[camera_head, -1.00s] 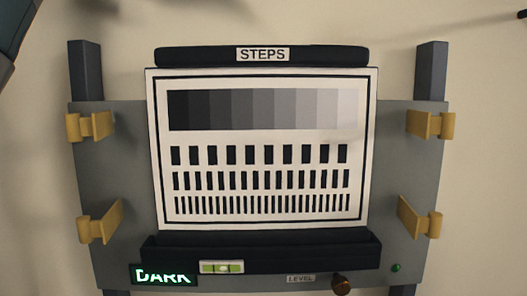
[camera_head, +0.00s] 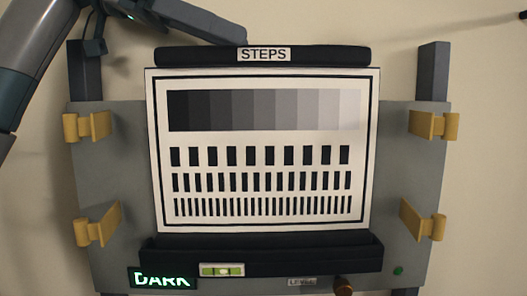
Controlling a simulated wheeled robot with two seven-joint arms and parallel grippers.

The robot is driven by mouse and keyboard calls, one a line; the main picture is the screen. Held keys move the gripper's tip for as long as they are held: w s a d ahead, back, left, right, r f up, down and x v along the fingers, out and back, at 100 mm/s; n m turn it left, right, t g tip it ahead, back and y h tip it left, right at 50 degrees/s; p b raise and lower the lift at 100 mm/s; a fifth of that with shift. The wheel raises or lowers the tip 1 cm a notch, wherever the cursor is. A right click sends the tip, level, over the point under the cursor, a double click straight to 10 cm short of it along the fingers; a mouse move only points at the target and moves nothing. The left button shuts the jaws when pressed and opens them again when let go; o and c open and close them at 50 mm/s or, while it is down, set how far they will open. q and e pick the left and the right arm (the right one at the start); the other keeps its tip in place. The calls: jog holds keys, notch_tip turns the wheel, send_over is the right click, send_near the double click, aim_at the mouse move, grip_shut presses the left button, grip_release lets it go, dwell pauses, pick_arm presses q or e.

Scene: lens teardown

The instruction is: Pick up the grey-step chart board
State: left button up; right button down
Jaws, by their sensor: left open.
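The grey-step chart board (camera_head: 262,150) is a white panel with a dark border, a row of grey steps and rows of dark bars. It sits upright on the grey stand between a dark top bar (camera_head: 320,56) labelled STEPS and a dark lower ledge (camera_head: 300,252). My left gripper (camera_head: 168,28) is open at the upper left, above the board's top-left corner, and appears apart from the board. Part of it is cut off by the top edge of the picture. My right gripper is not in view.
The grey back plate (camera_head: 118,170) carries yellow clips (camera_head: 433,125) on both sides, clear of the board. Two dark posts (camera_head: 433,70) rise at its sides. Below are a lit DARK sign (camera_head: 162,279), a green level (camera_head: 222,270) and a brown knob (camera_head: 343,285).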

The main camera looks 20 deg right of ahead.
aim_at(252, 45)
pick_arm(q)
jog(key=shift+s+d, duration=0.1)
jog(key=shift+d, duration=0.05)
jog(key=shift+s+d+f, duration=0.1)
jog(key=shift+d+f, duration=0.1)
jog(key=shift+d, duration=0.25)
jog(key=p+x, duration=0.1)
jog(key=x, duration=0.2)
jog(key=shift+d+p, duration=0.2)
jog(key=shift+p, duration=0.2)
jog(key=shift+s+d+f, duration=0.2)
jog(key=shift+d+f, duration=0.15)
jog(key=shift+d, duration=0.2)
jog(key=shift+c, duration=0.3)
grip_shut()
